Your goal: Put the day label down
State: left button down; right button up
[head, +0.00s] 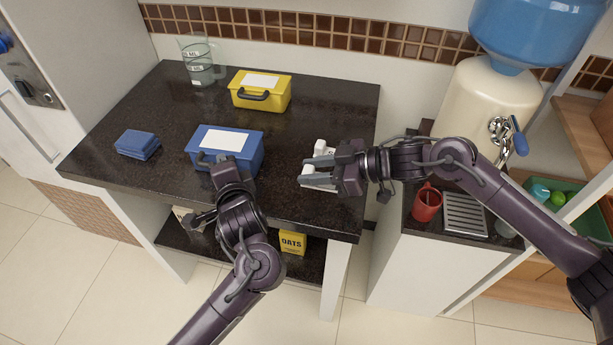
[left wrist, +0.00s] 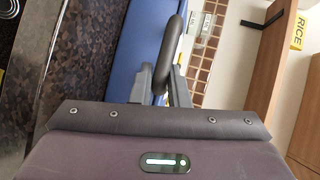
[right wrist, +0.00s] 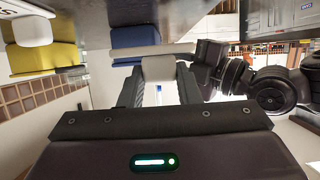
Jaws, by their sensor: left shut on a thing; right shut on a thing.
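The day label (head: 319,174), a small white piece, is between the fingers of my right gripper (head: 306,172), which is shut on it over the right part of the dark counter. A white piece also shows between its fingertips in the right wrist view (right wrist: 158,68). I cannot tell whether it touches the counter. My left gripper (head: 215,166) is shut on the dark handle (left wrist: 172,55) of the blue box (head: 251,155), which stands near the counter's front edge. The blue box has a blank white panel (head: 225,140) on its lid.
A yellow box (head: 272,98) with a white panel and a clear measuring jug (head: 199,62) stand at the back. Stacked blue pieces (head: 138,144) lie at the left. A red mug (head: 427,203) and water dispenser (head: 488,105) are at the right.

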aim_at(314, 195)
jog(key=shift+f, duration=2.5)
jog(key=shift+f, duration=0.1)
jog(key=o, duration=1.1)
jog(key=shift+d, duration=0.1)
jog(key=v, duration=1.2)
